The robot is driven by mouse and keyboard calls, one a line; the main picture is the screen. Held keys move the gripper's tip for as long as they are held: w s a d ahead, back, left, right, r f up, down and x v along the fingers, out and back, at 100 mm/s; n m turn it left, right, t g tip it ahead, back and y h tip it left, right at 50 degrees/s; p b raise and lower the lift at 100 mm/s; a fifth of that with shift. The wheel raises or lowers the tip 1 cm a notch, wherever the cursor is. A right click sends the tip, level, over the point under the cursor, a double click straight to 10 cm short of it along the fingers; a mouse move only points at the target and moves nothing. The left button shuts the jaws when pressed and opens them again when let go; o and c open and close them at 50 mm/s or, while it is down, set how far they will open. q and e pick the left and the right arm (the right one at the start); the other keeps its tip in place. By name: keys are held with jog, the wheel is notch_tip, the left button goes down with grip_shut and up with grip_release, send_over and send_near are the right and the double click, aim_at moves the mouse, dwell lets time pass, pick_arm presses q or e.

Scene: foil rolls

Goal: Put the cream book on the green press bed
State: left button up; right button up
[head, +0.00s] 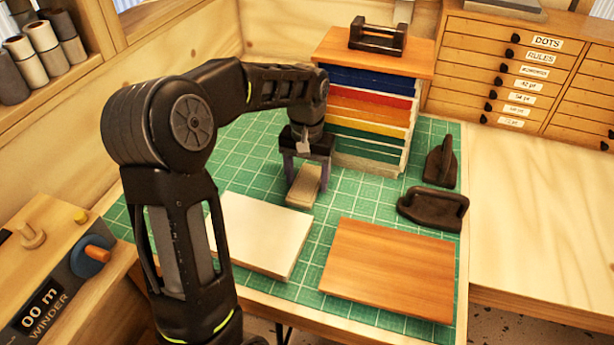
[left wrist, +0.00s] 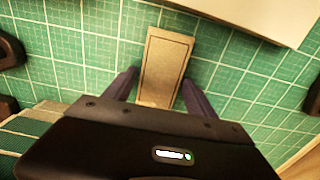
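A small beige block-like book (head: 303,186) with a thin border line on its cover lies on the green gridded mat (head: 238,160). It also shows in the left wrist view (left wrist: 165,65). A larger cream slab (head: 258,235) lies flat nearer the front; I cannot tell which of the two is the cream book. My left gripper (head: 307,172) points down over the small book, with its fingers spread on either side of its near part. In the wrist view, the gripper (left wrist: 160,84) looks open. The green mat is the only broad green surface; no separate press bed is evident.
A rack of coloured layers (head: 372,105) under a wooden top stands close behind the gripper. A brown wooden board (head: 395,270) lies at the front right. Two dark handled tools (head: 433,207) (head: 440,163) stand on the right. A winder box (head: 60,270) is at left.

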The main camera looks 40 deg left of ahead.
aim_at(307, 182)
pick_arm(q)
jog(key=shift+o, duration=0.9)
jog(key=shift+r, duration=0.2)
notch_tip(307, 182, up, 8)
jog(key=shift+f, duration=0.1)
notch_tip(307, 182, up, 4)
jog(key=shift+r+p, duration=0.1)
jog(key=shift+p, duration=0.65)
